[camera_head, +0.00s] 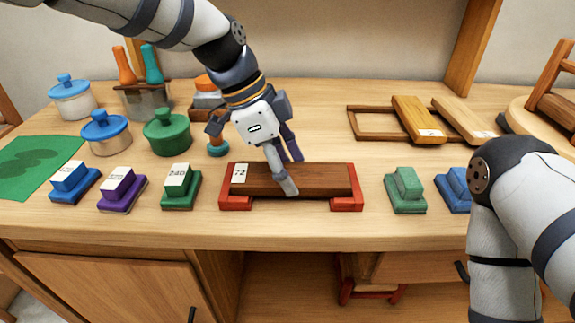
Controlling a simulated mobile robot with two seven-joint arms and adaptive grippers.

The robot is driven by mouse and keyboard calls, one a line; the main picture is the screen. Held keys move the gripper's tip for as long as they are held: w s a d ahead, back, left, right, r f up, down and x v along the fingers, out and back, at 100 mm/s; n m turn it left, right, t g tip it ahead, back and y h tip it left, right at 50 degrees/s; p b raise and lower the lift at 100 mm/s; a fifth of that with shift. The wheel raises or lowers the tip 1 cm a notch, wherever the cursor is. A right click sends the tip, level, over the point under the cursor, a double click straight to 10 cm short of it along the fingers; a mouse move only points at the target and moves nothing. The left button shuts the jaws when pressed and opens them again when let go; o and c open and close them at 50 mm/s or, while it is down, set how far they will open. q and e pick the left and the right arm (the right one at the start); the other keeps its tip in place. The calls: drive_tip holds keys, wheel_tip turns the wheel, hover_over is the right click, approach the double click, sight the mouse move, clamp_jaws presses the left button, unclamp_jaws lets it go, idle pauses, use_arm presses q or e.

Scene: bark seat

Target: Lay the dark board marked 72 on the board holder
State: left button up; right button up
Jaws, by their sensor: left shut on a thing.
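The dark brown board (325,178) has a white tag marked 72 at its left end. It lies level along the red board holder (235,202), within its two end pieces; I cannot tell whether it rests fully on the holder. My left gripper (289,170) comes down from above and is shut on the board near its middle, one finger at the front edge and one behind. My right arm shows at the right, but its gripper is out of view.
Blue, purple and green tagged blocks (180,187) stand left of the holder. Green and blue blocks (405,190) stand right of it. Behind are lidded pots (167,132) and a wooden frame (372,124) with lighter boards (417,118). The table's front strip is clear.

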use_arm(q)
drive_tip(key=shift+f, duration=0.25)
drive_tip(key=o, duration=1.4)
drive_tip(key=shift+c, duration=0.2)
drive_tip(key=o, duration=0.3)
drive_tip(key=shift+f, duration=0.1)
drive_tip(key=shift+o, duration=0.2)
wheel_tip(320, 180, up, 3)
drive_tip(key=shift+f, duration=0.2)
drive_tip(key=shift+r+p, duration=0.45)
drive_tip(key=shift+r, duration=1.85)
use_arm(e)
drive_tip(key=shift+w+r+t, duration=0.3)
drive_tip(key=shift+w+r, duration=0.25)
drive_tip(key=shift+w, duration=0.1)
